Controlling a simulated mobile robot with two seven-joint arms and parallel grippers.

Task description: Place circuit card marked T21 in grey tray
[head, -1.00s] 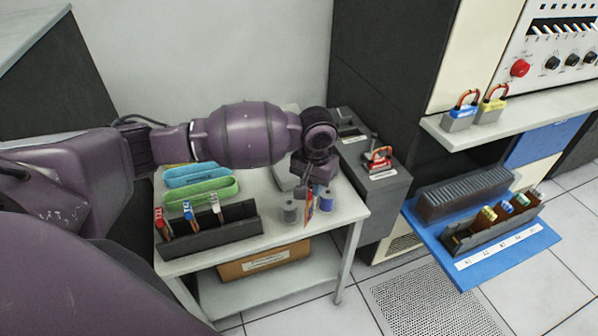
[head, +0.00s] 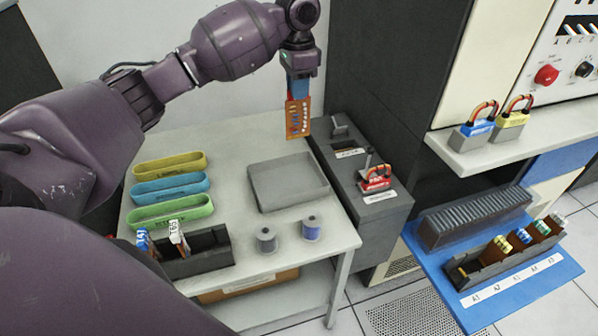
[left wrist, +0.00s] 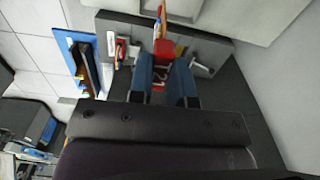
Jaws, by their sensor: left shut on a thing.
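My left gripper (head: 298,88) is shut on an orange circuit card (head: 297,120), which hangs upright above the table's back right corner. The card's red top shows between the blue fingers in the left wrist view (left wrist: 160,60); I cannot read its mark surely. The grey tray (head: 288,184) lies flat and empty on the white table, below the card and apart from it. A black rack (head: 207,262) at the table's front left holds a blue-topped card (head: 144,240) and a white-topped card (head: 177,237). My arm hides the rack's left end. My right gripper is not in view.
Yellow (head: 170,165), blue (head: 170,188) and green (head: 170,211) oval bands lie left of the tray. Two spools (head: 266,240) stand in front of it. A dark grey cabinet with a red padlock (head: 376,180) stands right of the table. A blue shelf (head: 470,320) holds another card rack.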

